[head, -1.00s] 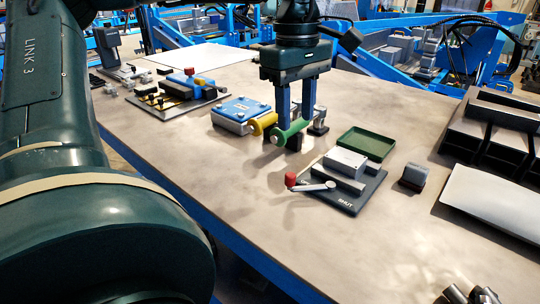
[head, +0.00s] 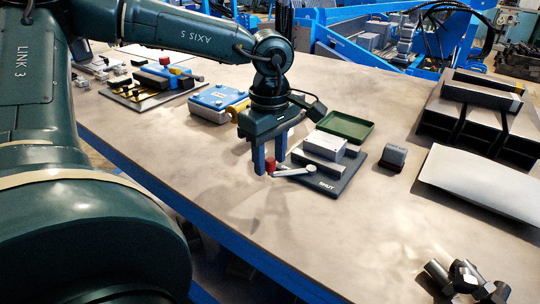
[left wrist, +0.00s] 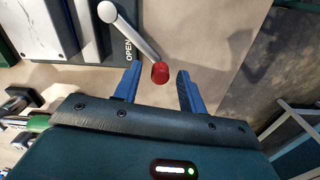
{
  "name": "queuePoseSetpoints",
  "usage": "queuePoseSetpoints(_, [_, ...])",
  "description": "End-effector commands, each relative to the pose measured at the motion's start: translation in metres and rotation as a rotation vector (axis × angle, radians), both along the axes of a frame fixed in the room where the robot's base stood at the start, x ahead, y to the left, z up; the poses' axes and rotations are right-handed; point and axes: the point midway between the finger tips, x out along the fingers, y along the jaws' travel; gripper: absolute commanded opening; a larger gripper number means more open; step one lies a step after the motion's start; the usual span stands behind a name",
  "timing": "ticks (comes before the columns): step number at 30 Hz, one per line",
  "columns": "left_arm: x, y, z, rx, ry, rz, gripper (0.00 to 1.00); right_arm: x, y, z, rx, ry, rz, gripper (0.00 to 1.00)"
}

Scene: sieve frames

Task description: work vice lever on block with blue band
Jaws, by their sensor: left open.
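The vice has a dark base plate (head: 325,187) marked SHUT at its front corner, with a light grey block-like body (head: 325,145) on top. Its lever (head: 293,172) is a pale arm ending in a red knob (head: 270,165). In the left wrist view the knob (left wrist: 160,72) lies just ahead of and between the fingertips, and the word OPEN shows beside the lever. My left gripper (head: 265,167) is open, pointing down at the knob, not closed on it. I cannot make out a blue band on any block. My right gripper is not in view.
A dark grey block (head: 393,157) stands right of the vice, and a green tray (head: 345,127) lies behind it. A blue-topped box (head: 219,97) is behind left. Dark bins (head: 470,115) and metal pipe pieces (head: 462,280) are at the right. The front table area is clear.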

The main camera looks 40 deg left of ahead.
Motion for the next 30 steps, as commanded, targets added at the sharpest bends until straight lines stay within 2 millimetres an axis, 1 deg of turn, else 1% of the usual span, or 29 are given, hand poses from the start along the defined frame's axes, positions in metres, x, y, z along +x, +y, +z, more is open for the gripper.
queuePoseSetpoints(8, [-0.0001, 0.0001, -0.0020, 0.000, 0.000, 0.000, 0.41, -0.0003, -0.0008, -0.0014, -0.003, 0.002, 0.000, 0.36])
queuePoseSetpoints(11, [-0.0001, 0.0001, -0.0018, 0.000, 0.000, 0.000, 0.35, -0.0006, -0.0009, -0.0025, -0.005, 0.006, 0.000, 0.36])
queuePoseSetpoints(23, [0.0000, 0.0001, -0.0015, 0.000, 0.000, 0.000, 0.02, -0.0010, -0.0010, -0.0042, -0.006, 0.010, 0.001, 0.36])
queuePoseSetpoints(24, [0.0000, 0.0001, -0.0015, 0.000, 0.000, 0.000, 0.00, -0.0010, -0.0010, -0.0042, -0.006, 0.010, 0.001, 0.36])
queuePoseSetpoints(30, [0.0000, 0.0001, -0.0014, 0.000, 0.000, 0.000, 0.00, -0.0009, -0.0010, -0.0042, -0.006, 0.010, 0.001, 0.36])
